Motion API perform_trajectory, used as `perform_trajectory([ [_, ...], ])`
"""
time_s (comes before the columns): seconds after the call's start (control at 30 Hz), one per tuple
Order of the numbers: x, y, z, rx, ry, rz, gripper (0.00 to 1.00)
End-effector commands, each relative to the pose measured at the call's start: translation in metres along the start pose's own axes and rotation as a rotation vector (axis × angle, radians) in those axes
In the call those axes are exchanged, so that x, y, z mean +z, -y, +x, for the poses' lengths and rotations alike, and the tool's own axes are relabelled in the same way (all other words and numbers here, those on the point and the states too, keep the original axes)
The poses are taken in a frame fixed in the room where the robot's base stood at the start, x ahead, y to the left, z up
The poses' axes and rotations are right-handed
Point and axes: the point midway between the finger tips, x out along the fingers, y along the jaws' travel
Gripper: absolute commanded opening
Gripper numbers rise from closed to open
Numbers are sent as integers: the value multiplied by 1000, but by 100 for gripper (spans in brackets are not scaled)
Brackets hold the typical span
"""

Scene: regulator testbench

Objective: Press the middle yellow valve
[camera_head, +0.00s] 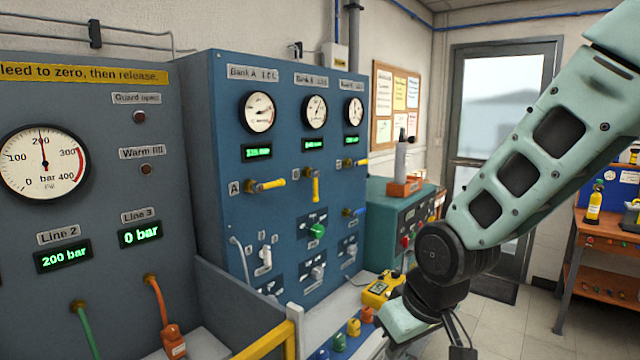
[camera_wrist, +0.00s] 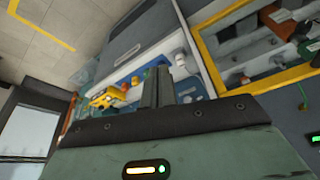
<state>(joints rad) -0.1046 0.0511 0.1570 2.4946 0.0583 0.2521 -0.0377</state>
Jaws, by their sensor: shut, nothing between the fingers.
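Three yellow valve handles are on the blue panel (camera_head: 222,130) in the head view. The left handle (camera_head: 268,185) points sideways beside the letter A. The middle handle (camera_head: 316,188) hangs downward under the second gauge. The right handle (camera_head: 357,163) points sideways under the third gauge. My gripper (camera_wrist: 158,72) is shut and empty in the wrist view. In the head view it is at the lower right, apart from the panel and lower than the valves.
Small coloured knobs, one of them yellow (camera_head: 353,327), stand on the bench edge. A yellow meter (camera_head: 382,289) lies behind them and also shows in the wrist view (camera_wrist: 105,97). A yellow rail (camera_head: 272,342) stands before the panel. Open floor is at right.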

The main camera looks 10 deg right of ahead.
Motion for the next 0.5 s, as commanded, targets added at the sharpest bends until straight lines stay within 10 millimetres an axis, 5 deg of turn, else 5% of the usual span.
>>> perform_trajectory([
  [0.03,-28,-17,-13,16,-61,32,0],
  [0.2,-113,-53,-8,58,-320,61,0],
  [0.5,-244,-64,1,105,-799,43,0],
])
